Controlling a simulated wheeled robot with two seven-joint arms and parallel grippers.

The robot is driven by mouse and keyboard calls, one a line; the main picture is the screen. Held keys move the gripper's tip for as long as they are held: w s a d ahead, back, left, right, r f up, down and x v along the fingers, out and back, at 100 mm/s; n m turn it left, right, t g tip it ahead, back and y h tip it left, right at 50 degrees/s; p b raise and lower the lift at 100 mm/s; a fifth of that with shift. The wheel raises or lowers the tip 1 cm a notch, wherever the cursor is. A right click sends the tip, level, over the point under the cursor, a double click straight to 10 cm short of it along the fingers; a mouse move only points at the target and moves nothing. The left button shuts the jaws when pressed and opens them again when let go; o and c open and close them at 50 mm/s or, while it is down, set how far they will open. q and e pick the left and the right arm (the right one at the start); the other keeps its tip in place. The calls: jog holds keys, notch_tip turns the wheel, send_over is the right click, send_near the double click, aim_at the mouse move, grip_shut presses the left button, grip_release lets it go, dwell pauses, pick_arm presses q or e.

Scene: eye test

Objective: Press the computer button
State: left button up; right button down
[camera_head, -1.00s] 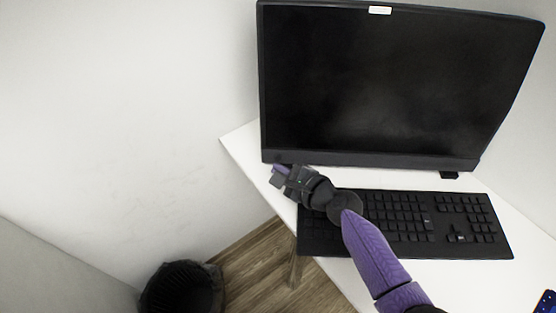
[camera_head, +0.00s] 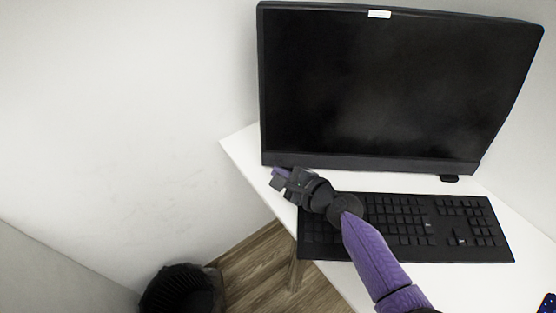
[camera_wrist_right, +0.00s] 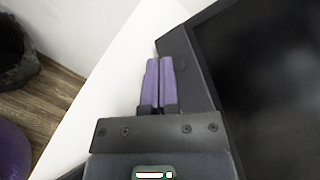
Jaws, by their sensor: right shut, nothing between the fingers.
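The computer (camera_head: 390,85) is a black all-in-one screen standing on the white desk, and its screen is dark. My right gripper (camera_head: 276,172) is at the lower left corner of the computer, close to its bottom bezel. In the right wrist view, the two purple fingers (camera_wrist_right: 159,62) are together with nothing between them, beside the edge of the computer (camera_wrist_right: 180,62). I cannot tell whether they touch it. I cannot make out a button in either view. My left gripper does not show.
A black keyboard (camera_head: 450,228) lies on the white desk (camera_head: 240,143), partly under my right arm. A dark bin (camera_head: 182,290) stands on the wooden floor at lower left. A wall is behind the desk. A blue-lit dark object (camera_head: 548,304) is at the lower right.

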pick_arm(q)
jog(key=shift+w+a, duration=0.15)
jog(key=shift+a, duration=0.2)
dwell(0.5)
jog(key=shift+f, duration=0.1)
pick_arm(e)
jog(key=shift+w, duration=0.1)
jog(key=shift+w+f+b, duration=0.15)
jog(key=shift+w+b, duration=0.15)
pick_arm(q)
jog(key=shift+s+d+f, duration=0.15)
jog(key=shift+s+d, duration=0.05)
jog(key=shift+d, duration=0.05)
